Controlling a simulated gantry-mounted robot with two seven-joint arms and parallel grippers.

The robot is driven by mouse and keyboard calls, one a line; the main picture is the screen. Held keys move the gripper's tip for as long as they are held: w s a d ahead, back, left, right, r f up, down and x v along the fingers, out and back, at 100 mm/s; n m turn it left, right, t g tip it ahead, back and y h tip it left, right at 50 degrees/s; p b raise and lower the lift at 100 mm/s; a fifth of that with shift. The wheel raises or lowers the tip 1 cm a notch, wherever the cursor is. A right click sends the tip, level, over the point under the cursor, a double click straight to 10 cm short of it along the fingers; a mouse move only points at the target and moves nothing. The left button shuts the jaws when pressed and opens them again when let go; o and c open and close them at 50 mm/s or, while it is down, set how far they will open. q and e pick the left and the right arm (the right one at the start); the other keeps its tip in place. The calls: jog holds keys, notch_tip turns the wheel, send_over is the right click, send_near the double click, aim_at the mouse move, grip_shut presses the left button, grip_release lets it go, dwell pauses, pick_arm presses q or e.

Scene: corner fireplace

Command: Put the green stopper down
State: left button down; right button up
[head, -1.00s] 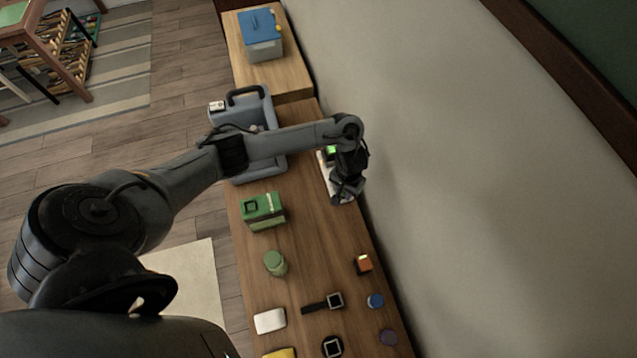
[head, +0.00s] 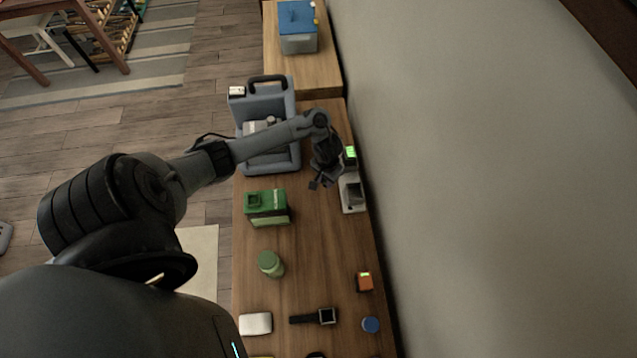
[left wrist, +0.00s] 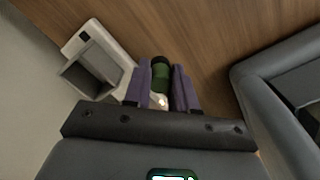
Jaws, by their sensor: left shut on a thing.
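My left gripper (head: 318,184) is over the wooden counter, beside the white device with a grey open box on it. In the left wrist view its purple-sided fingers (left wrist: 166,92) are shut on the green stopper (left wrist: 161,74). The stopper is dark green with a black end and a pale part between the fingers. In the head view I cannot make the stopper out behind the gripper. I cannot tell whether it touches the counter. My right gripper is not in view.
The white device (head: 352,205) stands by the wall, with a bright green-topped block (head: 350,152) behind it. An open grey case (head: 291,150) lies to the left. A green box (head: 267,207) and green jar (head: 270,264) stand nearer. Bare counter (head: 315,225) lies between.

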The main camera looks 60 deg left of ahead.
aim_at(320, 186)
pick_arm(q)
jog(key=a+f, duration=0.2)
jog(key=a, duration=0.1)
jog(key=shift+s+a+b, duration=0.15)
jog(key=shift+s+b, duration=0.25)
jog(key=shift+f+b, duration=0.9)
jog(key=shift+f, duration=1.1)
jog(key=shift+f, duration=0.15)
jog(key=c, duration=0.9)
grip_release()
